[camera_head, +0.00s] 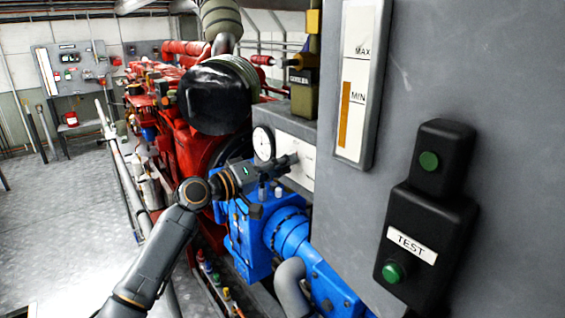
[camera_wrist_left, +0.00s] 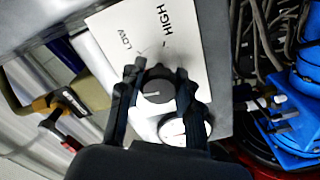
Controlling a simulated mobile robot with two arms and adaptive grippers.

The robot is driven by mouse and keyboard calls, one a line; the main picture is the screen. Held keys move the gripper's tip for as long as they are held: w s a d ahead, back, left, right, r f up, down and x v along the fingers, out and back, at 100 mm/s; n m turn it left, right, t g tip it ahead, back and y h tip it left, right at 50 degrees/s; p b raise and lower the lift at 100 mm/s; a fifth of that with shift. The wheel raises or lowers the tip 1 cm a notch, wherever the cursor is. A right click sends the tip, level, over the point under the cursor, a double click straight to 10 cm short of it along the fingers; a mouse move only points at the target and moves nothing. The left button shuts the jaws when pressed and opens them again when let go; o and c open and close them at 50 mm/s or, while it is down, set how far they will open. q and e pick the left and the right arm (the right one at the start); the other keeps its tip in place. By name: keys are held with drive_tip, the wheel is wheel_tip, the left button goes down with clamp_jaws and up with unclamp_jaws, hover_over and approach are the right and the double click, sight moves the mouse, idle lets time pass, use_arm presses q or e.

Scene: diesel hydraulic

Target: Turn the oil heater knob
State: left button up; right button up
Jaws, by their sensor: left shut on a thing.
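The oil heater knob (camera_wrist_left: 157,90) is dark and round with a white pointer line. It sits on a white plate (camera_wrist_left: 185,35) marked LOW and HIGH. My left gripper (camera_wrist_left: 158,82) is shut on the knob, with one finger on each side of it. In the head view my left gripper (camera_head: 292,159) reaches from the left to the front of the white plate (camera_head: 301,173); the knob itself is hidden by the fingers there. My right gripper is not in view.
A round gauge (camera_head: 263,144) is just left of the gripper. Blue machinery (camera_head: 290,235) lies below, and a red engine (camera_head: 187,145) stands behind. A grey cabinet (camera_head: 500,110) with a black TEST box (camera_head: 425,225) fills the right. Open floor (camera_head: 75,205) is at left.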

use_arm(q)
drive_tip(key=shift+r+n, duration=0.1)
drive_tip(key=shift+n, duration=0.5)
drive_tip(key=shift+p, duration=0.3)
drive_tip(key=o, duration=1.2)
drive_tip(key=shift+w, duration=0.1)
drive_tip(key=shift+c, duration=0.2)
drive_tip(key=v, duration=1.2)
drive_tip(key=shift+a, duration=0.1)
